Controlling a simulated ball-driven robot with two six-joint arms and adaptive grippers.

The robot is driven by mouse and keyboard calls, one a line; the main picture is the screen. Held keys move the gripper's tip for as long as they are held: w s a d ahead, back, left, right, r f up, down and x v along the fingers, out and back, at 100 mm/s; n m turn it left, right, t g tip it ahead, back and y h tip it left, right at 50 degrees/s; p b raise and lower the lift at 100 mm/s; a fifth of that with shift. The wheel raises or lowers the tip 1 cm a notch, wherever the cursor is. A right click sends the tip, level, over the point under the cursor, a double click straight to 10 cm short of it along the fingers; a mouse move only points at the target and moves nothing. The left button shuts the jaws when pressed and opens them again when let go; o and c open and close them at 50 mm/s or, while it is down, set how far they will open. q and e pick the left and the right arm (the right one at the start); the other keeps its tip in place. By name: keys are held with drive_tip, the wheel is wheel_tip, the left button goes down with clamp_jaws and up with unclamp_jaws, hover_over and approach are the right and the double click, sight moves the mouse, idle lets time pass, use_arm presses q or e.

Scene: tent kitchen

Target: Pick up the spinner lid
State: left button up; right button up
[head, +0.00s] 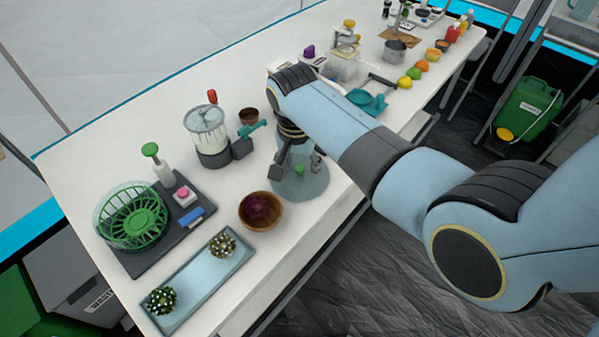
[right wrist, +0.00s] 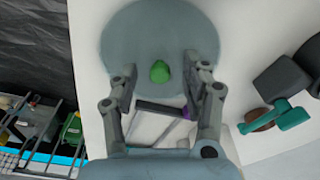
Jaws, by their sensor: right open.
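The spinner lid (head: 308,186) is a round, translucent grey-blue disc with a green knob (head: 299,170). It lies at the front edge of the white table. My right gripper (head: 296,164) is above the lid, pointing down, with its fingers apart. In the right wrist view the lid (right wrist: 130,40) lies beyond the open fingers, and its green knob (right wrist: 160,72) shows between them. I cannot tell how far the fingertips are above the lid. The green spinner basket (head: 133,214) sits in a clear bowl at the table's left end. My left gripper does not show.
A wooden bowl (head: 246,215) with a dark red vegetable stands just left of the lid. A blender-like jar (head: 207,132) and a teal-handled tool (head: 246,140) stand behind. A blue tray (head: 196,282) lies at the front left. Fruit and a teal pan (head: 366,100) lie further right.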

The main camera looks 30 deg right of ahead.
clamp_jaws()
drive_tip(key=shift+r, duration=0.1)
idle(0.3)
